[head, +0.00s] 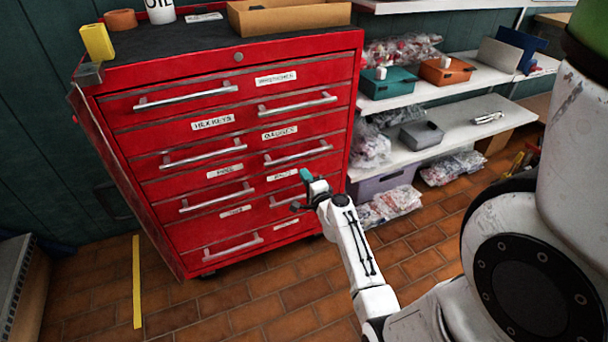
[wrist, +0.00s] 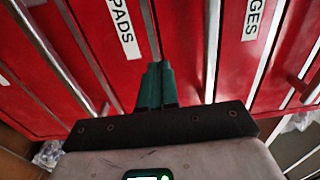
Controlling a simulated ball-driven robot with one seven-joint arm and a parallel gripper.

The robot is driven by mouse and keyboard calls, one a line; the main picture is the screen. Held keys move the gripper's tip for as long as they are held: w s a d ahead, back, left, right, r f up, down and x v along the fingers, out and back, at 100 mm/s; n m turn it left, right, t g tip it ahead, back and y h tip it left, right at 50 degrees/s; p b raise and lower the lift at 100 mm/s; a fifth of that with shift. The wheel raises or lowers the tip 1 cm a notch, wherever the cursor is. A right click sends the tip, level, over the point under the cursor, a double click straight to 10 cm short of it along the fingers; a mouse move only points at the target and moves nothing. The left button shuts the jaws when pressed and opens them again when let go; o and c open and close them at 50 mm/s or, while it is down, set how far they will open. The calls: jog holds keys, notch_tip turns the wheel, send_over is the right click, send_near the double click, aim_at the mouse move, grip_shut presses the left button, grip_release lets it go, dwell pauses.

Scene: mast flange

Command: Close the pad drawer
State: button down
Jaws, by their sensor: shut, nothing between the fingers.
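The pad drawer (wrist: 122,28) is a red front labelled "PADS" in the wrist view. In the head view it seems to be the one with the small white label (head: 283,174) low on the right of the red cabinet, though the print is hard to read there. It looks about flush with its neighbours; I cannot tell if a small gap is left. My gripper (head: 303,190) is in front of the cabinet's lower right, partly hiding a handle. In the wrist view my gripper (wrist: 155,85) has its teal fingers together, empty, pointing at the fronts beside the label; contact is unclear.
The red cabinet (head: 115,85) has several drawers with metal bar handles. A cardboard tray (head: 290,18) and a yellow box (head: 97,42) sit on top. White shelves (head: 455,130) with bagged parts stand to the right.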

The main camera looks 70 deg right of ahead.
jog(key=v, duration=0.9)
